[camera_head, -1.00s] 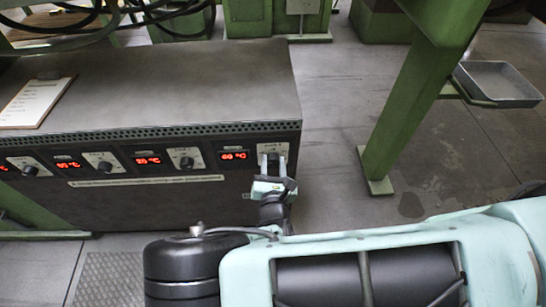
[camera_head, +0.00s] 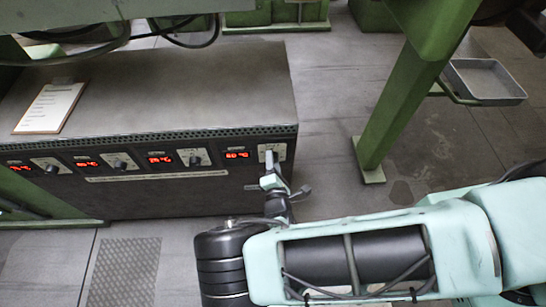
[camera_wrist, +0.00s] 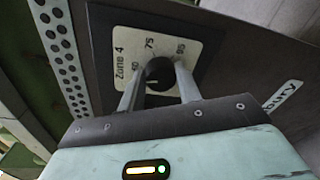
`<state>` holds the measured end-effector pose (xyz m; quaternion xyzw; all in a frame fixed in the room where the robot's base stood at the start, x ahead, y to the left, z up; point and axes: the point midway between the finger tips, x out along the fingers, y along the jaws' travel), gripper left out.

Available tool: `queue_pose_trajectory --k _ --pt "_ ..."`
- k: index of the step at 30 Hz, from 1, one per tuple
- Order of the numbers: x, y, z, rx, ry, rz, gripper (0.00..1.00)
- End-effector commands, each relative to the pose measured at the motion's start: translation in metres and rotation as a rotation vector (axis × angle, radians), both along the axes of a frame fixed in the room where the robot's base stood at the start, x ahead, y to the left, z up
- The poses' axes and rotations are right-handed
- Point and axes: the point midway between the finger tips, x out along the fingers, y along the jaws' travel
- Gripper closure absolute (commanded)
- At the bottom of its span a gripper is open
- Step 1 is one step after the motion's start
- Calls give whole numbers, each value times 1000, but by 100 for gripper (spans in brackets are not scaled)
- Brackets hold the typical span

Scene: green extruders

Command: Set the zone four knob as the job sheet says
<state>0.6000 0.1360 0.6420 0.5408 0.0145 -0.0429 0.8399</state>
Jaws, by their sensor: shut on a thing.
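The zone four knob (camera_wrist: 159,72) is black and round, on a pale plate (camera_wrist: 128,40) marked "Zone 4" with scale numbers including 75 and 95. My gripper (camera_wrist: 160,88) has a finger on each side of the knob and is shut on it. The knob's pointer is not clear to me. In the head view my gripper (camera_head: 270,162) covers most of this knob at the right end of the panel. The red display (camera_head: 237,155) beside it seems to read 60 °C. The job sheet (camera_head: 50,107) lies on a clipboard on the cabinet top; its writing is too small to read.
Other knobs (camera_head: 194,158) and red displays (camera_head: 160,159) run along the panel to the left. A green post (camera_head: 405,105) stands right of the cabinet, with a grey metal tray (camera_head: 485,80) beyond. Open floor lies between cabinet and post.

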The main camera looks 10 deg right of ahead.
Motion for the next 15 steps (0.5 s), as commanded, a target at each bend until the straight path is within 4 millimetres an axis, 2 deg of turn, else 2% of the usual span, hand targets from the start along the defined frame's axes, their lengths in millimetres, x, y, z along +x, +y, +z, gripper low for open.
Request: queue_pose_trajectory --k 6,15 --pt "0 -2 1 129 -8 -2 89" --pt "0 -2 0 220 -16 -3 89"
